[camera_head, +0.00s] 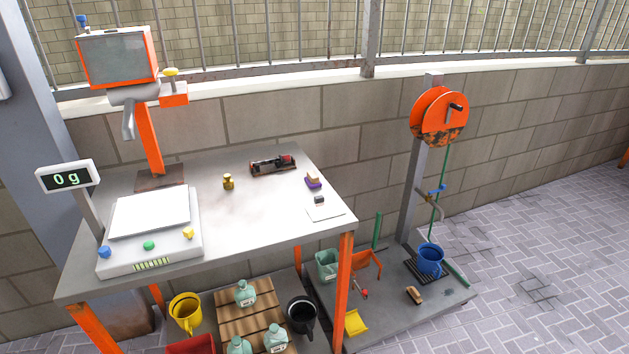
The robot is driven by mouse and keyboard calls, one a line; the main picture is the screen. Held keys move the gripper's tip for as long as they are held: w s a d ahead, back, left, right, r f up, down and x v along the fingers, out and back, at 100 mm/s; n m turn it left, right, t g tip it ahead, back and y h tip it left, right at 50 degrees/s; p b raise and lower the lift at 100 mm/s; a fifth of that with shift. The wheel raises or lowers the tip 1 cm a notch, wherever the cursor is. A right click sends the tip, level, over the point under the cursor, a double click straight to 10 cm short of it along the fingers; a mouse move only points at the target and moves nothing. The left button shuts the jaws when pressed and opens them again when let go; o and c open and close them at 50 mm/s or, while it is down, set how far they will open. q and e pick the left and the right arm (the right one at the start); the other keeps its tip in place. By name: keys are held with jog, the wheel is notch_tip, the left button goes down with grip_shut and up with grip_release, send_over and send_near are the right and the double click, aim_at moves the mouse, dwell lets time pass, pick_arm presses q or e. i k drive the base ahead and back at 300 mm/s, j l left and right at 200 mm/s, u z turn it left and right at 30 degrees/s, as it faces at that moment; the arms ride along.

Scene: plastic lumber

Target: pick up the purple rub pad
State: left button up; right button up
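A small purple pad (314,184) with a tan or cream top lies on the grey metal tabletop (260,205), near its right edge. It is small in the picture, and whether the tan part is a separate thing cannot be told. Neither of my grippers shows in the head view.
On the table stand a scale (150,228) reading 0 g, a brass weight (228,182), a dark red-and-black tool (273,165) and a white card (325,213). An orange hopper stand (150,140) is behind. A lower platform (390,316) at right holds a blue bucket (430,261).

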aim_at(312, 179)
jog(key=i+l+u, duration=0.1)
jog(key=l, duration=0.3)
jog(key=i+l+u, duration=0.1)
jog(key=l, duration=0.25)
jog(key=i+l, duration=0.25)
jog(key=l, duration=0.15)
jog(key=i+l+u, duration=0.15)
jog(key=l, duration=0.25)
jog(key=i+l+u, duration=0.1)
jog(key=l, duration=0.3)
